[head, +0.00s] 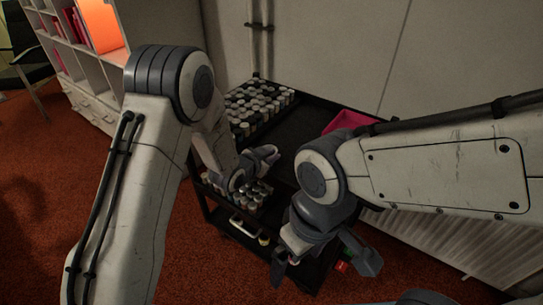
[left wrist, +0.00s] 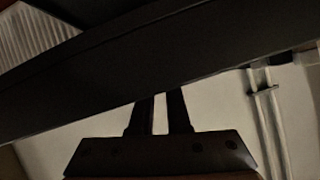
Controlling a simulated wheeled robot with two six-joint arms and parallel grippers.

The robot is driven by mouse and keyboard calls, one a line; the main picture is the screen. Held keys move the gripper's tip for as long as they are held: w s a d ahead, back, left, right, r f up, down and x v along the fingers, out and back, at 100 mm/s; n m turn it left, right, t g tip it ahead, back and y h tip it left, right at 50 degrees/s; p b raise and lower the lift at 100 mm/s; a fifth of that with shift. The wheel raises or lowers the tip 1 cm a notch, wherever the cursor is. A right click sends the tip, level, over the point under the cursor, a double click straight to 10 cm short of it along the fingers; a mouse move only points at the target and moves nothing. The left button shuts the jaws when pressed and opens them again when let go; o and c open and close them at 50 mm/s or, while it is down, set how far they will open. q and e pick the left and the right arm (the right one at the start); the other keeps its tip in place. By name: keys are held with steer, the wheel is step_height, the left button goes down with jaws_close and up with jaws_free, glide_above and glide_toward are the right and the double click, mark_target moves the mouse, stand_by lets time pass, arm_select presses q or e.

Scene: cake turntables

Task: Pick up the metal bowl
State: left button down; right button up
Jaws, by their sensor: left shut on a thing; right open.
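I cannot make out the metal bowl in either view. My left gripper (head: 264,156) is over the near left part of the dark cart (head: 318,118). In the left wrist view its two dark fingers (left wrist: 160,112) are close together and reach up to a broad dark band (left wrist: 150,70). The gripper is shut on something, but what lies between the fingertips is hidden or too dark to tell. My right gripper (head: 322,264) is open and empty, with its fingers wide apart in front of the cart's near side.
Many small jars (head: 258,103) stand at the cart's back left, and several more (head: 250,194) stand lower at its near side. A pink thing (head: 350,121) lies behind my right arm. A white wall with a pipe (head: 257,40) is behind the cart. A shelf (head: 85,65) stands left.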

arm_select(q)
steer(key=r, duration=0.4)
steer(key=shift+a+r+p, duration=0.2)
steer(key=shift+p, duration=0.1)
steer(key=s+a+r+p, duration=0.1)
steer(key=s+a+r, duration=0.55)
steer(key=a, duration=0.25)
steer(key=a+f+n+t+y, duration=0.2)
steer(key=a+f+n+y, duration=0.3)
steer(key=a, duration=0.5)
step_height(320, 180, up, 15)
steer(key=n+y+p, duration=0.1)
steer(key=p, duration=1.3)
steer(key=shift+w+r, duration=0.15)
steer(key=shift+w, duration=0.3)
steer(key=shift+a, duration=0.1)
